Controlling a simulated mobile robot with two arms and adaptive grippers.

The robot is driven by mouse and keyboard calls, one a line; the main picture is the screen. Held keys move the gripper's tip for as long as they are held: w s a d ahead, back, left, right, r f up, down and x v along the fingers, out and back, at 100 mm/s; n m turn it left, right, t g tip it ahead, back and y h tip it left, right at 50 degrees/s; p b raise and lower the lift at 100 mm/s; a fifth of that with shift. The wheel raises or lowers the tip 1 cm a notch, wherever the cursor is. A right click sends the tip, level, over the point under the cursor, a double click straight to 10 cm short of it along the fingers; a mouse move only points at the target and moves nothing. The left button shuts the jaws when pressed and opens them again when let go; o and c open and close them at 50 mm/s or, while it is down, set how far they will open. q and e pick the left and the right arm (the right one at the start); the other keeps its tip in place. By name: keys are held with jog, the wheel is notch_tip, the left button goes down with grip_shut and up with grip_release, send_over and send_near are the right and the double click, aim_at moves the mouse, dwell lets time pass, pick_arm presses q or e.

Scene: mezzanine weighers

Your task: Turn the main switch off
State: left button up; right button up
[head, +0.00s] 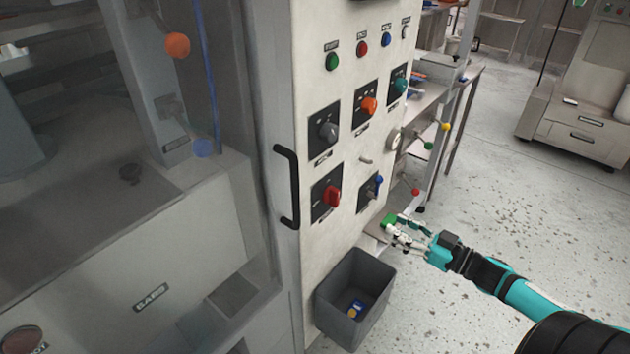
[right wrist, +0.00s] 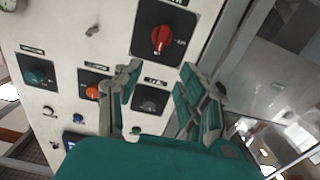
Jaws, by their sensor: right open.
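The pale control panel (head: 300,255) carries several rotary switches on black plates. A red knob (head: 332,196) sits low on the left, with its grip close to upright. It also shows near the top of the right wrist view (right wrist: 160,40), where the picture is turned over. The labels are too small to read, so I cannot tell by name which is the main switch. My right gripper (head: 398,232) is open and empty, right of the panel and lower than the red knob. In the right wrist view its fingers (right wrist: 160,80) are spread, apart from the panel. My left gripper is not in view.
Grey (head: 328,131), orange (head: 369,106) and teal (head: 399,86) knobs and a blue-handled lever (head: 378,181) surround the red knob. A black door handle (head: 289,188) juts out at left. A grey bin (head: 322,305) stands below the panel. The floor at right is clear.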

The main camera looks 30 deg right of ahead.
send_near(339, 196)
jog(key=p+x, duration=0.2)
jog(key=x, duration=0.6)
jog(key=shift+r, duration=0.15)
jog(key=shift+w+a, duration=0.25)
jog(key=shift+w, duration=0.25)
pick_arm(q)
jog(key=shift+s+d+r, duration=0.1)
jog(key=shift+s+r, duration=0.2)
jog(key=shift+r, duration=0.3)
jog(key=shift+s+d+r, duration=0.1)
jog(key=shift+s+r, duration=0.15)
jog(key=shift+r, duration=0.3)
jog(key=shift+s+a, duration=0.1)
pick_arm(e)
grip_shut()
